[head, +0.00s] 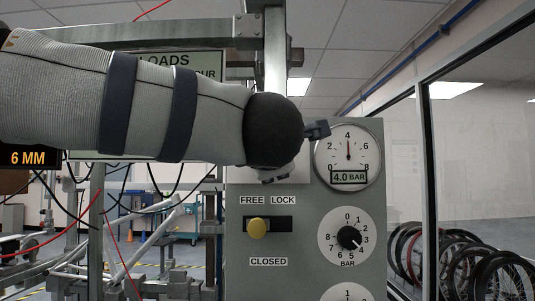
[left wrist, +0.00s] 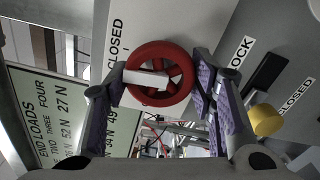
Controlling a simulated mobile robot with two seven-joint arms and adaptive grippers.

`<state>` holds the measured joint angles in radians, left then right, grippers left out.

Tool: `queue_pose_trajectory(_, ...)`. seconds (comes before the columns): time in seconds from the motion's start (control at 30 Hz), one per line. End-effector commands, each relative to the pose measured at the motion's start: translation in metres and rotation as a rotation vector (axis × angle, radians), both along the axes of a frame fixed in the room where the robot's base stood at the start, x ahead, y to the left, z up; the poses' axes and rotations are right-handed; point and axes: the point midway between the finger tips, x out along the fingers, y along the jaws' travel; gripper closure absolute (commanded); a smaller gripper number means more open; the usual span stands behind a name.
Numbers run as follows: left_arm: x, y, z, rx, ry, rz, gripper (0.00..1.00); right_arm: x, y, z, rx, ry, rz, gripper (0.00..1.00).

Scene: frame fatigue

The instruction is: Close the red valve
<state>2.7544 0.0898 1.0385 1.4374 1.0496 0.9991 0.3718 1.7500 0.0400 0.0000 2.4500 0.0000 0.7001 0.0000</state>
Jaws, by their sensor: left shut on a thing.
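The red valve (left wrist: 163,98) is a round handwheel with spokes and a pale bar across it. It is on the grey panel in the left wrist view, beside a "CLOSED" label (left wrist: 116,42). My left gripper (left wrist: 158,66) has its purple-padded fingers on either side of the wheel and is shut on it. In the head view my left arm comes across from the left, and its dark wrist hides the valve. Only small parts of the left gripper (head: 297,153) show there. My right gripper is in neither view.
The grey panel (head: 240,280) carries a gauge (head: 333,145) reading 4.0 BAR, a black pressure knob (head: 349,238) and a yellow knob (head: 257,228) in a FREE/LOCK slot, at the FREE end. Metal frames and cables stand left; bicycle wheels (head: 465,262) stand right behind glass.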

Motion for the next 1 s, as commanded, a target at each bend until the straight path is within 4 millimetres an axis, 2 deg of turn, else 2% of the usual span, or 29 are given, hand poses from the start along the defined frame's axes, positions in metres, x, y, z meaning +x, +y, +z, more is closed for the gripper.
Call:
queue_pose_trajectory(0.33,-0.0001,0.0003,0.0007,0.104,-0.001,0.001,0.78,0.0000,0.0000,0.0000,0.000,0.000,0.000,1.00)
queue_pose_trajectory(0.83,-0.0001,0.0003,0.0009,0.117,-0.002,0.001,0.78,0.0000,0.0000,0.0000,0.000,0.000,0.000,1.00)
queue_pose_trajectory(0.87,-0.0001,0.0003,0.0009,0.117,-0.002,0.001,0.43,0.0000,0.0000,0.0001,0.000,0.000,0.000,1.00)
queue_pose_trajectory(0.9,-0.0001,0.0004,0.0008,0.117,-0.002,0.002,0.34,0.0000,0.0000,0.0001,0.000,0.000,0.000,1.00)
queue_pose_trajectory(0.93,-0.0001,0.0002,0.0008,0.117,-0.002,0.001,0.29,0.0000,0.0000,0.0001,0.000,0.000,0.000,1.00)
queue_pose_trajectory(1.0,-0.0001,0.0002,0.0008,0.116,-0.001,0.000,0.29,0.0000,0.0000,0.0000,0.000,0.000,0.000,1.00)
